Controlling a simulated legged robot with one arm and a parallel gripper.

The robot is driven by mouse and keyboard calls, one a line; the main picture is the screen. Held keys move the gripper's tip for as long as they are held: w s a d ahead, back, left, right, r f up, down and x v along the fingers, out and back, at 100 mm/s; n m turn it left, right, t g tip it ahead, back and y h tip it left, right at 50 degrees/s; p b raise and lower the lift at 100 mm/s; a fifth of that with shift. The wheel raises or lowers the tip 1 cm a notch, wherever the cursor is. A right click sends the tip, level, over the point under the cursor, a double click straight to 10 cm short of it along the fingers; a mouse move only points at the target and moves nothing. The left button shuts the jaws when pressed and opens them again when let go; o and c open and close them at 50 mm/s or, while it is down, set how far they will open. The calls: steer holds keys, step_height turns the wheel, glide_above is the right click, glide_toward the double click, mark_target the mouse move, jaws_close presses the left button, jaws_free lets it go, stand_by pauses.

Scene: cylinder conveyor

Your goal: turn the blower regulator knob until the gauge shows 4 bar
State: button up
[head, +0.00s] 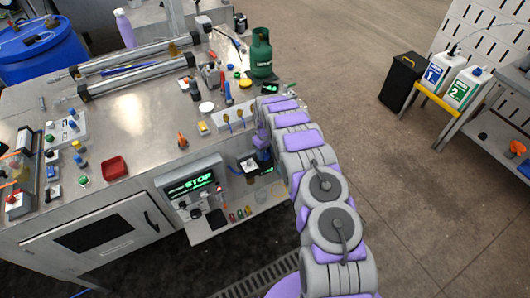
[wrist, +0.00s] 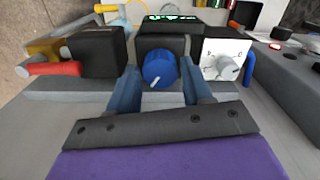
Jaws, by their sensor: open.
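The blue regulator knob (wrist: 159,70) sits on the front of a dark block in the wrist view. My gripper (wrist: 160,82) is open, with one finger on each side of the knob; I cannot tell whether they touch it. A dark unit with a green lit display (wrist: 172,18) stands behind the knob; its reading is too small to make out. In the head view my gripper (head: 263,146) reaches down at the bench's right end, and the knob is too small to tell there.
A black block with a red handle (wrist: 97,52) stands left of the knob, and a white-faced dial (wrist: 226,60) stands close on its right. In the head view a STOP display panel (head: 190,184) is left of my arm, and a green gas bottle (head: 261,54) stands on the bench.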

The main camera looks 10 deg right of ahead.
mark_target(266, 154)
step_height(266, 154, up, 17)
steer(key=p, duration=0.1)
stand_by(0.3)
stand_by(0.4)
steer(key=s+d+r+m+b, duration=0.1)
steer(key=s+r+m, duration=0.1)
steer(key=s+r, duration=0.8)
steer(key=s+d+r+m+b, duration=0.1)
steer(key=s+r, duration=0.6)
steer(key=s, duration=0.6)
steer(key=s+a+m+g+b, duration=0.1)
steer(key=s+a+m+b, duration=0.1)
steer(key=s, duration=2.8)
steer(key=shift+f+m+g, duration=0.25)
steer(key=shift+m+g, duration=0.15)
